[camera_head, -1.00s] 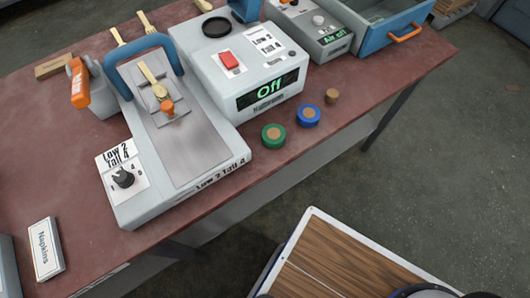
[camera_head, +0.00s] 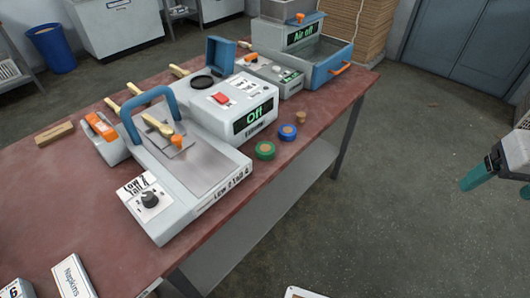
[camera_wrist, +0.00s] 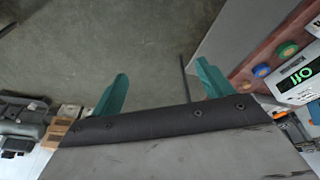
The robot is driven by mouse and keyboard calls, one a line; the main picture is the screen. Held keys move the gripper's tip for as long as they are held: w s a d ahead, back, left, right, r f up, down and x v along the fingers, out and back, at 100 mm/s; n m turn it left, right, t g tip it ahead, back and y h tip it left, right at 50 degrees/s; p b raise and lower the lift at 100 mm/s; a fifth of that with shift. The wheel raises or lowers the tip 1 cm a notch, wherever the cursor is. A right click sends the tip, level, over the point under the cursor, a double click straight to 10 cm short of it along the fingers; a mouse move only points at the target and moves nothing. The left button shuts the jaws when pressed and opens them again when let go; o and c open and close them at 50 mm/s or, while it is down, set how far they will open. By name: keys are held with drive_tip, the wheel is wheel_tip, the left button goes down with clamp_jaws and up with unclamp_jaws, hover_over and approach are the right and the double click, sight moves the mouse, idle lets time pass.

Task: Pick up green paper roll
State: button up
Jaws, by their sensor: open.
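The green paper roll (camera_head: 265,150) sits on the red-brown table near its front edge, in front of the grey box whose display reads "Off". It also shows in the wrist view (camera_wrist: 287,49) at the upper right, near the table edge. My gripper (camera_wrist: 158,88) is open and empty, its two teal fingers apart over the floor. In the head view my gripper (camera_head: 497,183) is at the far right, well away from the table and the roll.
A blue roll (camera_head: 288,132) and a small brown cork-like piece (camera_head: 300,117) stand beside the green roll. A press with a blue handle (camera_head: 190,165) is to its left. A napkins box (camera_head: 74,277) lies at the table's front left. Open floor (camera_head: 400,180) lies right of the table.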

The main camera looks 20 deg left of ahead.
drive_tip(key=w+a+f+n+t+y, duration=0.1)
drive_tip(key=w+a+f+n, duration=0.15)
drive_tip(key=w+a, duration=0.35)
drive_tip(key=w+a+f+n+t, duration=0.1)
drive_tip(key=w+a+f+t, duration=0.2)
drive_tip(key=w, duration=0.4)
drive_tip(key=n+y, duration=0.7)
drive_tip(key=y, duration=0.2)
approach(266, 148)
drive_tip(key=shift+m, duration=0.25)
drive_tip(key=x, duration=0.8)
drive_tip(key=shift+w+a+f, duration=0.2)
drive_tip(key=shift+a, duration=0.1)
drive_tip(key=c, duration=1.1)
